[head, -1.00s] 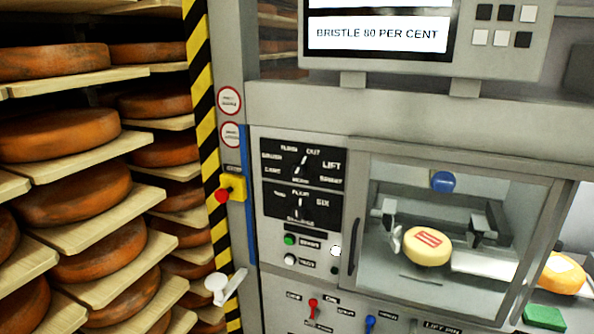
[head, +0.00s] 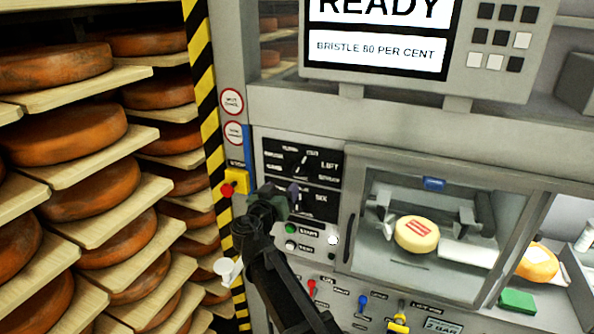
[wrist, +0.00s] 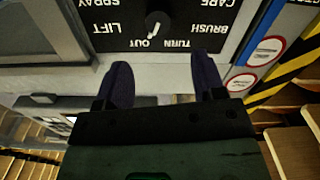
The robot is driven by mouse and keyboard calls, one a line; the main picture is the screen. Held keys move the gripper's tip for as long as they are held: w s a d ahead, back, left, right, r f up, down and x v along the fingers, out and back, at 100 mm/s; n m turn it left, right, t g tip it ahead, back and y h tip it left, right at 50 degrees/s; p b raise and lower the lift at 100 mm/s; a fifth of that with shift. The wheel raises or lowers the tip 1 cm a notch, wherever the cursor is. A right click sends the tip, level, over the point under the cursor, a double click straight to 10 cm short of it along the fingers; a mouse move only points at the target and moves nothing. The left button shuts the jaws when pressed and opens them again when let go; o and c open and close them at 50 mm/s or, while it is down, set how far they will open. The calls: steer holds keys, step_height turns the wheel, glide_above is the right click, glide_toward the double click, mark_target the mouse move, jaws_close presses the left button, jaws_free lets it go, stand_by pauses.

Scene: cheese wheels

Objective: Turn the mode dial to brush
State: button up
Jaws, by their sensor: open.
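The mode dial (head: 300,166) sits on the upper black plate left of the glass chamber. In the wrist view, upside down, the dial (wrist: 156,22) has a white pointer mark aimed at or near OUT, with TURN beside it and BRUSH farther along. My gripper (wrist: 162,65) is open and empty; its two dark fingers point at the panel just short of the dial plate, and the dial lies roughly in line with the gap between them. In the head view my gripper (head: 288,192) is in front of the panel and partly covers the lower dial plate.
A yellow box with a red emergency button (head: 228,189) is just left of my gripper. Start and reset buttons (head: 291,229) and coloured switches lie below. A chamber (head: 440,175) holding a cheese wheel is on the right. Cheese shelves (head: 90,165) fill the left.

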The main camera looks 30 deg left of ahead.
mark_target(297, 172)
steer(key=w, duration=0.3)
steer(key=w+a, duration=0.1)
steer(key=w, duration=0.6)
steer(key=shift+w+a, duration=0.3)
steer(key=shift+w, duration=0.05)
steer(key=c, duration=0.9)
